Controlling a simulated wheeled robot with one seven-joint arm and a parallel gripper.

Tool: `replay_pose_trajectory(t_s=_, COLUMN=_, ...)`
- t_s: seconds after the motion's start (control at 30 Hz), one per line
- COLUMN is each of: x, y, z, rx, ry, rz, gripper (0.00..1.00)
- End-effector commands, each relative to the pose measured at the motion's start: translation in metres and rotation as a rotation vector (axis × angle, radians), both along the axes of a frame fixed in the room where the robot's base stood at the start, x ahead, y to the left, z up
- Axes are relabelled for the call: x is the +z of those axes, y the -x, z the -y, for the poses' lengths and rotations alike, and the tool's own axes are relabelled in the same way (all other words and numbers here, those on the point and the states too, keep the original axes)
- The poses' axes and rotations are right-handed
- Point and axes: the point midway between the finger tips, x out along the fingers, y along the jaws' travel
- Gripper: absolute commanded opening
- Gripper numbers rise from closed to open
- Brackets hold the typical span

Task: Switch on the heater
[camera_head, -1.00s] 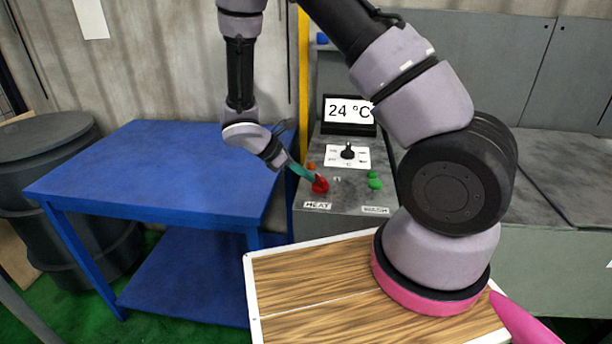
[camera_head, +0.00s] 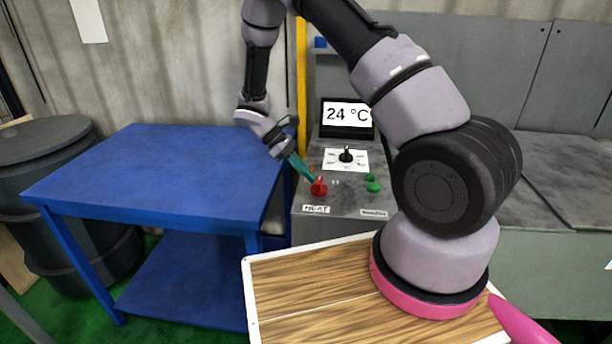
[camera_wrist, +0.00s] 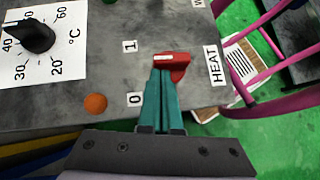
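The red HEAT knob (camera_head: 318,189) sits at the front left of the grey control panel, above its HEAT label (camera_head: 316,209). In the wrist view the knob (camera_wrist: 179,70) has a raised ridge with a white line, pointing left, nearer the mark 1 (camera_wrist: 130,46) than the mark 0 (camera_wrist: 135,99). My gripper (camera_head: 309,176) reaches down to the knob from the upper left. In the wrist view its teal fingers (camera_wrist: 161,72) lie close together with nothing visible between them. The tips are at the side of the ridge; whether they touch it is hard to tell.
A black temperature dial (camera_head: 346,155) and a display (camera_head: 347,114) reading 24 °C stand behind the knob. Green buttons (camera_head: 373,186) are to its right, an orange lamp (camera_wrist: 95,103) to its left. A blue table (camera_head: 150,175) stands left of the panel.

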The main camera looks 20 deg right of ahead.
Motion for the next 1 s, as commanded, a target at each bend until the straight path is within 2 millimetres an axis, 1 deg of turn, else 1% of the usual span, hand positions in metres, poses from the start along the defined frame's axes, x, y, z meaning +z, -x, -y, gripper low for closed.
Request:
replay_pose_trajectory(t_s=0.2, x=0.000, y=-0.004, z=0.006, rx=-0.152, ry=0.001, rz=0.001, gripper=0.00)
replay_pose_trajectory(t_s=0.5, x=0.000, y=-0.006, z=0.012, rx=-0.320, ry=0.000, rz=0.000, gripper=0.00)
replay_pose_trajectory(t_s=0.8, x=0.000, y=-0.008, z=0.016, rx=-0.430, ry=0.000, rz=0.002, gripper=0.00)
replay_pose_trajectory(t_s=1.0, x=0.000, y=-0.007, z=0.017, rx=-0.460, ry=0.000, rz=0.000, gripper=0.00)
